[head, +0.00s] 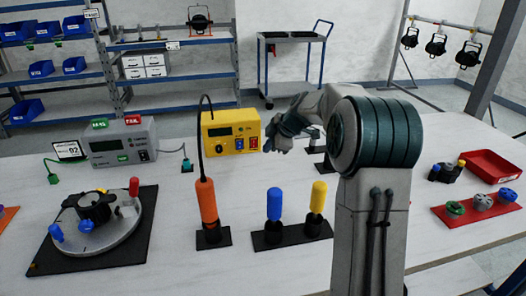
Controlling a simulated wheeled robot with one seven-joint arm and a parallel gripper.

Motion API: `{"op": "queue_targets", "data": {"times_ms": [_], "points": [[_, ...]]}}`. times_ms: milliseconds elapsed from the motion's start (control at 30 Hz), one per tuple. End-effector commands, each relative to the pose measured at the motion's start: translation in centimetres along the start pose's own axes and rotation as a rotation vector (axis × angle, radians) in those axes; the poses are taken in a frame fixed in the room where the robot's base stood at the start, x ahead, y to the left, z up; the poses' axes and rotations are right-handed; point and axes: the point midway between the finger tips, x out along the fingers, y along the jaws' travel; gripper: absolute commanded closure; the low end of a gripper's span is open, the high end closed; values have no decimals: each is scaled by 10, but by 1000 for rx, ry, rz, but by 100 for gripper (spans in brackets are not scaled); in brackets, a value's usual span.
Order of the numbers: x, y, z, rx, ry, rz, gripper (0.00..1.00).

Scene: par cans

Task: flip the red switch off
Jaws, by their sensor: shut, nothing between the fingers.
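The yellow box (219,140) stands toward the back of the table. The red switch (254,143) is at the right of its front face, beside a blue switch (239,144). The red switch's position, on or off, is too small to tell. My gripper (268,146) is shut and empty, just right of the red switch and pointing at the box. I cannot tell whether its tips touch the box. My arm comes in from the right.
A grey meter box (120,142) stands left of the yellow box. An orange tool (208,205) stands upright in front, its cable arching past the yellow box. A blue-handled tool (274,204) and a yellow-handled tool (318,197) stand nearer. A red tray (490,166) is far right.

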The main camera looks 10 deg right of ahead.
Motion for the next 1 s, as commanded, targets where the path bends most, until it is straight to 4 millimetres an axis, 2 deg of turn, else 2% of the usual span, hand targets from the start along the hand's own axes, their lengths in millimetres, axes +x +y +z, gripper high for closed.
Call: {"op": "queue_targets", "data": {"times_ms": [33, 100, 300, 433, 800, 900, 1000], "points": [[-13, -2, 1, 1, -1, 2, 100], [-27, -4, 1, 1, -1, 1, 100], [-54, -10, 2, 1, 0, -1, 100], [-60, -12, 2, 0, 1, -2, 100], [-62, -12, 1, 4, 0, -3, 100], [-72, -18, -8, 39, -12, -15, 100], [-92, -31, -25, 124, -42, -39, 100]]}}
